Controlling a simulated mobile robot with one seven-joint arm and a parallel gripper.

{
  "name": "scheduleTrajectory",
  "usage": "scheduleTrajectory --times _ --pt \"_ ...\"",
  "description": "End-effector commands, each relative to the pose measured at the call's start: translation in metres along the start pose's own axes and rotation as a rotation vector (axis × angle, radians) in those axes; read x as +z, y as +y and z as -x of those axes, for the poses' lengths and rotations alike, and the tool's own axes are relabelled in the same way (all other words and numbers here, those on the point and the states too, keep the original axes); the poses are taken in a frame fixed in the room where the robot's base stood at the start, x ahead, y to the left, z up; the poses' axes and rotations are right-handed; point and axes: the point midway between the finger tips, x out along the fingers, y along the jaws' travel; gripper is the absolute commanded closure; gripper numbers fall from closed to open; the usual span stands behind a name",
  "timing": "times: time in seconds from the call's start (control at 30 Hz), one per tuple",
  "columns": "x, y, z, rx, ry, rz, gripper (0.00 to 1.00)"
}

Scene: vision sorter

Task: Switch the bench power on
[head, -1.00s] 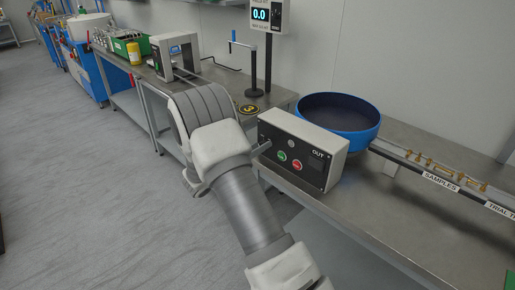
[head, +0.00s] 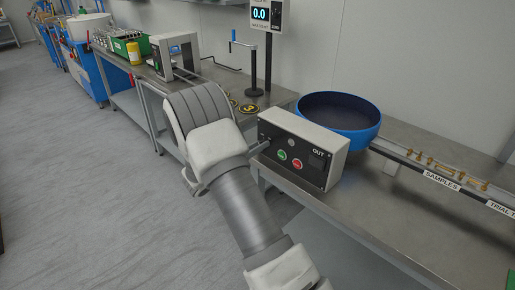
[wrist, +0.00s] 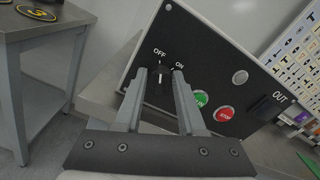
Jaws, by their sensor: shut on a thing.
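The control box (head: 306,150) is a pale case with a black front panel on the bench, and it also shows in the wrist view (wrist: 215,83). Its black rotary switch (wrist: 159,81) sits below the OFF and ON labels. My gripper (wrist: 160,77) has one finger on each side of the switch knob and is shut on it. A green button (wrist: 200,98) and a red STOP button (wrist: 225,113) are right of the fingers. In the head view my gripper mostly hides behind my wrist.
A blue round bowl (head: 339,112) stands behind the box, with a rail (head: 430,166) of brass parts to its right. A grey bench (head: 370,215) runs along the wall. A display post (head: 268,60) and a small machine (head: 175,55) stand behind left. The floor at left is clear.

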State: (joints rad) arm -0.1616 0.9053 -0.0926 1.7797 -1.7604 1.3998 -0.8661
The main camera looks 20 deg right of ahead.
Motion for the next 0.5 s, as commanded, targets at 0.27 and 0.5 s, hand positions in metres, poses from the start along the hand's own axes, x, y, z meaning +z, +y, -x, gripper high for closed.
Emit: scheduleTrajectory --times 0.27,0.5 --pt "-0.0034 0.0008 0.0009 0.001 -0.001 -0.218 1.0" --pt "-0.0047 0.0 0.0011 0.001 0.0 -0.447 1.0"
